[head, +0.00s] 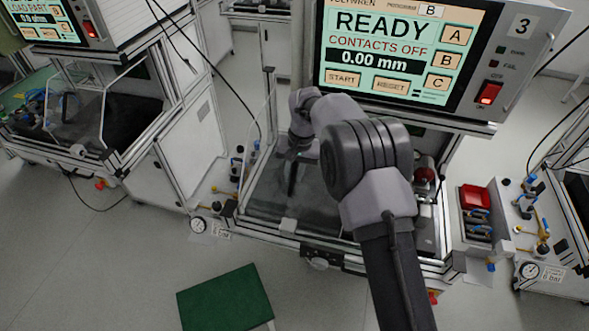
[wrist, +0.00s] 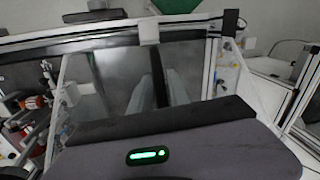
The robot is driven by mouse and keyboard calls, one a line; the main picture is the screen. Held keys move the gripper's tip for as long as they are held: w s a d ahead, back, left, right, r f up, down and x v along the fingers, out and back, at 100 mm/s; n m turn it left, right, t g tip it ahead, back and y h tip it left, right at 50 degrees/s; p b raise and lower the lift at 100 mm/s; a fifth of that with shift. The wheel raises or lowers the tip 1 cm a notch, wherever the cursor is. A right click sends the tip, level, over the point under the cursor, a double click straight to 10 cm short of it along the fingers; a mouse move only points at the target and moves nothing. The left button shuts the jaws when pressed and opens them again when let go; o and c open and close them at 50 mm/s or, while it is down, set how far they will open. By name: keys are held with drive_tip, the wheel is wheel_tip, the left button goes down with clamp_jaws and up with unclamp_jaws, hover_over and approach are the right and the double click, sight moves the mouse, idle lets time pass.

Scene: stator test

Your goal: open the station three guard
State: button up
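The station three guard (head: 262,196) is a clear pane in a pale frame under the screen marked 3. It appears lowered over the work bay. A small white block (head: 288,226) sits on its front rail; a similar white block (wrist: 148,31) shows on the rail in the wrist view. In the head view my gripper (head: 292,185) hangs over the pane, behind the rail, its dark end pointing down. I cannot tell whether it touches the pane. In the wrist view the dark gripper body with a green light fills the bottom. The fingers' opening is unclear.
The station three screen (head: 398,50) reads READY, CONTACTS OFF, 0.00 mm. A red bin (head: 475,197) and fittings stand at right, gauges and valves at left. Another station (head: 70,110) is at far left. A green-topped stool (head: 226,298) stands on the floor in front.

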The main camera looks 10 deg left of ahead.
wheel_tip(320, 180, up, 17)
drive_tip(key=d+p, duration=0.2)
drive_tip(key=shift+w+d+p, duration=0.15)
drive_tip(key=shift+p, duration=0.15)
drive_tip(key=shift+r, duration=0.1)
drive_tip(key=s+d+m+t+y+b, duration=0.1)
drive_tip(key=s+d+m+t+b, duration=0.3)
drive_tip(key=s+d+b, duration=1.35)
drive_tip(key=s+d+f+m+t+b, duration=0.1)
drive_tip(key=s+d+f+b, duration=0.3)
drive_tip(key=s+f, duration=0.7)
drive_tip(key=s+t, duration=0.1)
drive_tip(key=s, duration=0.2)
drive_tip(key=shift+s+d+m, duration=0.3)
drive_tip(key=shift+d+m, duration=0.1)
